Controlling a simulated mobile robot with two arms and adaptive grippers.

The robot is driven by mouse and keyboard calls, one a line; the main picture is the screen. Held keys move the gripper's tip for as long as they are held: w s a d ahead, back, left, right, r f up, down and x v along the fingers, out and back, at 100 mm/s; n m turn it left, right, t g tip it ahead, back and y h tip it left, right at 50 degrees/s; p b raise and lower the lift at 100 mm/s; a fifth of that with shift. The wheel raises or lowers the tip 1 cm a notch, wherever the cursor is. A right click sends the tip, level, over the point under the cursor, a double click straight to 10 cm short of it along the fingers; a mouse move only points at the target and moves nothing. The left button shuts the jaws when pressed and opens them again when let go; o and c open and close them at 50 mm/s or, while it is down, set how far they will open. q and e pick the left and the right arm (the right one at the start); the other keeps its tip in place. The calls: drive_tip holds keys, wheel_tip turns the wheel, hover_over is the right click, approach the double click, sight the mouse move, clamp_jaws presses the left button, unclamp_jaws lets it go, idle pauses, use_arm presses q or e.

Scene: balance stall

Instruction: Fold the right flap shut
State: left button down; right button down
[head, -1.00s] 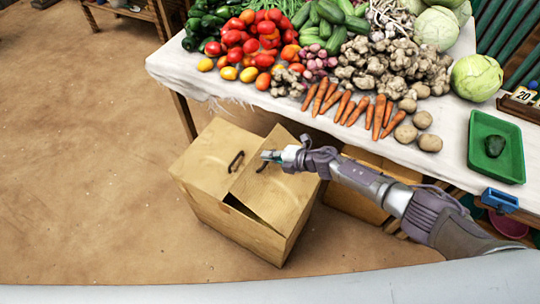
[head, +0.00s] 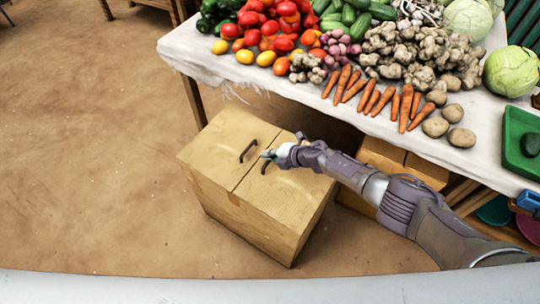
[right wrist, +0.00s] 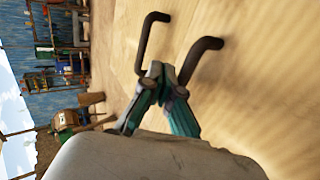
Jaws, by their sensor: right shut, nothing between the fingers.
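The wooden box (head: 250,225) stands on the floor in front of the stall table. Its right flap (head: 295,195) lies level with the left flap (head: 215,150), with only a thin seam between them. Each flap has a dark bar handle; the left one (head: 248,150) is clear, and the right one (head: 265,167) is beside my fingers. My right gripper (head: 269,154) is shut and empty over the top, near the seam. The right wrist view shows its closed fingertips (right wrist: 165,72) close to two dark handles on the wood. Whether they touch the wood is unclear. My left gripper is out of view.
The table (head: 300,100) with vegetables stands just behind the box. Another wooden box (head: 375,160) is under the table to the right. A green tray (head: 520,160) sits at the table's right end. The floor to the left is open.

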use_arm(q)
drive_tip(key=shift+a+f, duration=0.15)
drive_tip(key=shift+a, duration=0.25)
use_arm(e)
drive_tip(key=shift+f, duration=0.1)
